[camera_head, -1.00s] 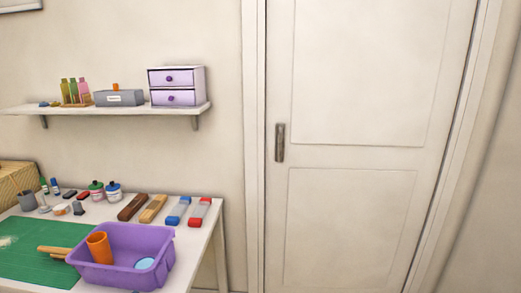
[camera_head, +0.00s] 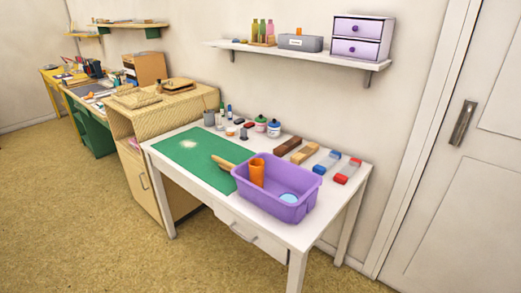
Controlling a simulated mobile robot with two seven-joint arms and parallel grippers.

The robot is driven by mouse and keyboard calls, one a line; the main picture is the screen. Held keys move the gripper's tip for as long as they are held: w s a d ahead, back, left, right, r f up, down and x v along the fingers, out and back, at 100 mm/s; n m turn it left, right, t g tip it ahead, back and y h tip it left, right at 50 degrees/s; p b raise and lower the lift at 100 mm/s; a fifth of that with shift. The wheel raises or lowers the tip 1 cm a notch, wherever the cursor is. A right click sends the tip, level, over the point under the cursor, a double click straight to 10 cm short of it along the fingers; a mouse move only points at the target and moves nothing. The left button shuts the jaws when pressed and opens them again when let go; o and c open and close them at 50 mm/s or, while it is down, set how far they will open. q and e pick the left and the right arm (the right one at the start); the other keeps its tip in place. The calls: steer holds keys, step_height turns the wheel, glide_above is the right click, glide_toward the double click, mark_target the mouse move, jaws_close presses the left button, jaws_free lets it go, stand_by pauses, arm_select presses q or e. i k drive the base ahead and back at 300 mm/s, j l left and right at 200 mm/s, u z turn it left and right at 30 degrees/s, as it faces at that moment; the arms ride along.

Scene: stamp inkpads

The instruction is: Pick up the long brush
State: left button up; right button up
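I cannot pick out the long brush for certain. A light wooden piece with a long shape (camera_head: 222,162) lies on the green mat (camera_head: 190,155), against the left side of the purple tub (camera_head: 268,200). A dark brown block-like piece (camera_head: 287,146) and a tan one (camera_head: 304,153) lie at the back of the white table (camera_head: 325,208); their undersides are hidden. Neither of my grippers shows in the head view.
The tub holds an orange cup (camera_head: 257,173) and a light blue disc (camera_head: 289,198). Blue and red-ended pieces (camera_head: 327,162) lie at the back right. Small bottles (camera_head: 261,124) stand behind. Open floor (camera_head: 110,225) lies at the left front.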

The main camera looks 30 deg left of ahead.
mark_target(225, 165)
steer(key=i+j+u, duration=0.1)
steer(key=u, duration=1.15)
steer(key=i+j+z, duration=0.1)
steer(key=i+j, duration=0.15)
steer(key=j, duration=0.15)
steer(key=i+j, duration=0.2)
steer(key=j, duration=0.2)
steer(key=i+j+z, duration=0.15)
steer(key=j, duration=0.2)
steer(key=i+j+z, duration=0.2)
steer(key=j, duration=0.3)
steer(key=i+j+z, duration=0.2)
steer(key=j, duration=0.35)
steer(key=i+j+z, duration=0.2)
steer(key=j, duration=0.35)
steer(key=i+j+z, duration=0.2)
steer(key=j, duration=0.4)
steer(key=j+z, duration=0.2)
steer(key=j, duration=0.4)
steer(key=i+j+z, duration=0.15)
steer(key=j, duration=0.45)
steer(key=k, duration=0.05)
